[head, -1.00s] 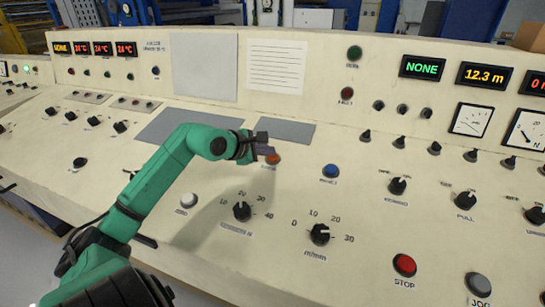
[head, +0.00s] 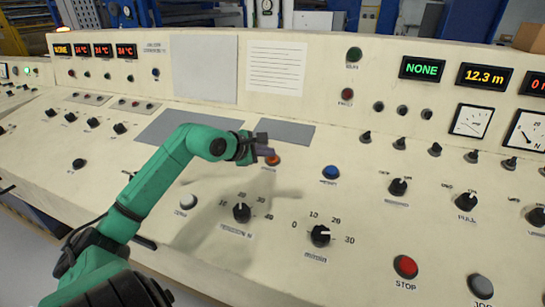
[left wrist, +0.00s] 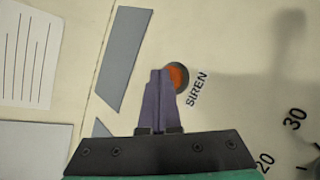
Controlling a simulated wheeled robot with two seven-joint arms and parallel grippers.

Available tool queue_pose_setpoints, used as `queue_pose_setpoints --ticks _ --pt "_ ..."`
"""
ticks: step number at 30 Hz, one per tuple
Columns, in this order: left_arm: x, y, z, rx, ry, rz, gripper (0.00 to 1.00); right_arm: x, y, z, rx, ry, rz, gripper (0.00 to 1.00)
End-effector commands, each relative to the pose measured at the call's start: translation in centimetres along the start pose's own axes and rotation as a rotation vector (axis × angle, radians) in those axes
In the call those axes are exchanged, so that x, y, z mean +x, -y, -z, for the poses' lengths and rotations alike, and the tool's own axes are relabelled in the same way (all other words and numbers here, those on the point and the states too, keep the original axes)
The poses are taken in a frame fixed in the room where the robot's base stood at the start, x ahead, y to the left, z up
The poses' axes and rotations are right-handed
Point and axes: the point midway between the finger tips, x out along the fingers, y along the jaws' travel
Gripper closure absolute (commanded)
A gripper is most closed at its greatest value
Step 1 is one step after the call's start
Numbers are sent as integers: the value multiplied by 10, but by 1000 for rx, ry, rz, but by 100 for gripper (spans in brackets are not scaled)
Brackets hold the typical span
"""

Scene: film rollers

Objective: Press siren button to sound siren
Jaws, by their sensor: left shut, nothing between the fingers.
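The siren button (head: 273,160) is an orange round button on the sloping cream panel, partly behind my gripper in the head view. In the left wrist view the orange button (left wrist: 177,77) has the label SIREN beside it. My left gripper (head: 268,151) is shut and empty, with its purple fingers together. In the left wrist view its fingertips (left wrist: 160,72) overlap the left edge of the button. I cannot tell whether they touch it. My right gripper is not in view.
A blue button (head: 331,172) sits to the right, and a white button (head: 188,202) to the lower left. Black knobs (head: 242,212) and (head: 320,236) and a red STOP button (head: 405,266) are nearer the front. Flat grey plates lie behind my gripper.

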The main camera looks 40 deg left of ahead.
Motion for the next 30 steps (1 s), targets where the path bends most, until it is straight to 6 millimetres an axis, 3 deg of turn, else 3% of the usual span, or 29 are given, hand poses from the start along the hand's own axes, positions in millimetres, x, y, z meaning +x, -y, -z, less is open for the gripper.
queue_pose_setpoints --ticks 16,30 --pt "-10 -8 -8 0 1 -1 100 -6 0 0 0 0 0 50" --pt "-42 -32 -31 0 1 -2 100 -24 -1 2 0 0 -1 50"
